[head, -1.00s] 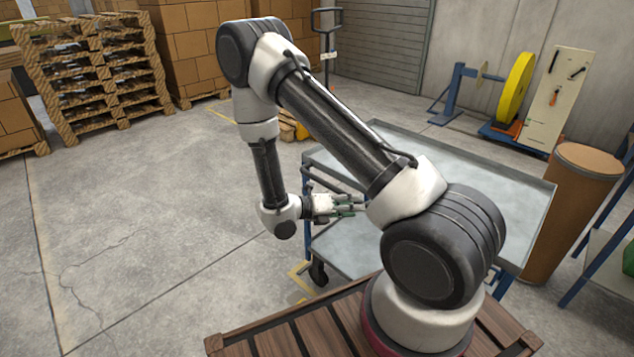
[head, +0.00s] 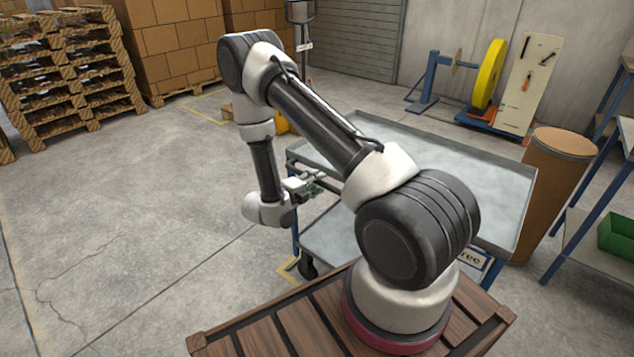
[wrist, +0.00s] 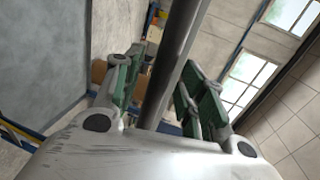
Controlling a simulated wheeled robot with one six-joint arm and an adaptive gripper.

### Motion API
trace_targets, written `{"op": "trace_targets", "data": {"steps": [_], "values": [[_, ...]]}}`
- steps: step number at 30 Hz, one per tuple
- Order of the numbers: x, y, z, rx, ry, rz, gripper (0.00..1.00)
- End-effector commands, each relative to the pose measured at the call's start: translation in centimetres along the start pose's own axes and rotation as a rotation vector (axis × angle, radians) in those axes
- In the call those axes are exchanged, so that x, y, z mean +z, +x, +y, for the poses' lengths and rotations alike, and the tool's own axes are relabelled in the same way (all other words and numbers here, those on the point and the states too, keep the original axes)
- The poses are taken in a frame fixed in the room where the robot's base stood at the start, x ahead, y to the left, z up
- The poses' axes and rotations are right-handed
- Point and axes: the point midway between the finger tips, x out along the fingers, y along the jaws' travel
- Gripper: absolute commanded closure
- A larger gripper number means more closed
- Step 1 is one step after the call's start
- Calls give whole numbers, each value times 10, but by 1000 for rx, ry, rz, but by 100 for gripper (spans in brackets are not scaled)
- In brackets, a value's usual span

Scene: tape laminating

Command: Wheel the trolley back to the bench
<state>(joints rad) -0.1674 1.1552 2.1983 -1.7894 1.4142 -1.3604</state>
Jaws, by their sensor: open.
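The trolley (head: 487,178) has a grey tray top, a lower shelf and blue legs, and stands just beyond my deck. A dark handle runs along its left end. My gripper (head: 312,187) is at that left end, pointing right, with its green-padded fingers apart. In the wrist view my gripper (wrist: 163,78) is open, with a grey bar (wrist: 178,50), seemingly the trolley's handle, running between the two fingers. Whether either finger touches the bar, I cannot tell. My arm hides part of the tray. No bench can be made out for certain.
A brown drum (head: 552,185) stands close to the trolley's right side. A blue-legged shelf with a green bin (head: 617,235) is at far right. A yellow-wheeled stand (head: 488,75) is behind. Pallets (head: 75,85) and cartons stand at back left. The floor at left (head: 130,220) is clear.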

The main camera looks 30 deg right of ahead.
Motion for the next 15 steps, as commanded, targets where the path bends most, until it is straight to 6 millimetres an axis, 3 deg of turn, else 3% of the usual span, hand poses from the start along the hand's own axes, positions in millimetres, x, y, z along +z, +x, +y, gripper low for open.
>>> {"op": "trace_targets", "data": {"steps": [4, 12, 15], "values": [[0, 12, 0, 0, 0, 0, 59], [0, 14, 0, 0, 1, 0, 59], [0, 14, 0, 0, 1, 0, 76]]}}
